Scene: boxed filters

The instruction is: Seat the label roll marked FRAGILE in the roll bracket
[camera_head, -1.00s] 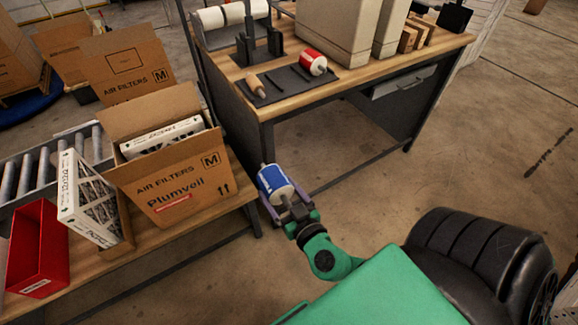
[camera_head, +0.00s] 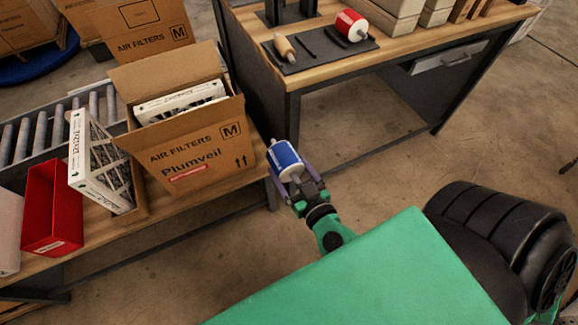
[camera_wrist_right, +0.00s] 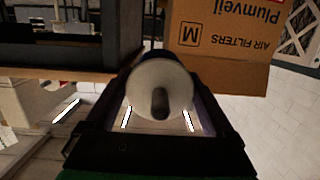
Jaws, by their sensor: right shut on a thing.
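My right gripper (camera_head: 300,184) is shut on a blue label roll (camera_head: 285,158) with white ends. It holds the roll over the floor, between the carton bench and the workbench. In the right wrist view the roll's pale round end (camera_wrist_right: 160,82) and dark spindle sit between the fingers. No lettering on it is readable. A red label roll (camera_head: 351,25) with a white end lies on a dark mat on the workbench; its marking is not readable either. A black upright stand (camera_head: 285,12), possibly the roll bracket, is cut off by the top edge. My left gripper is not in view.
The workbench (camera_head: 330,66) also carries a wooden-handled tool (camera_head: 285,47) and cartons. An open Plumveil carton (camera_head: 190,150) with filters, a leaning filter (camera_head: 97,165) and a red bin (camera_head: 52,208) stand on the left bench. The floor below the workbench is clear.

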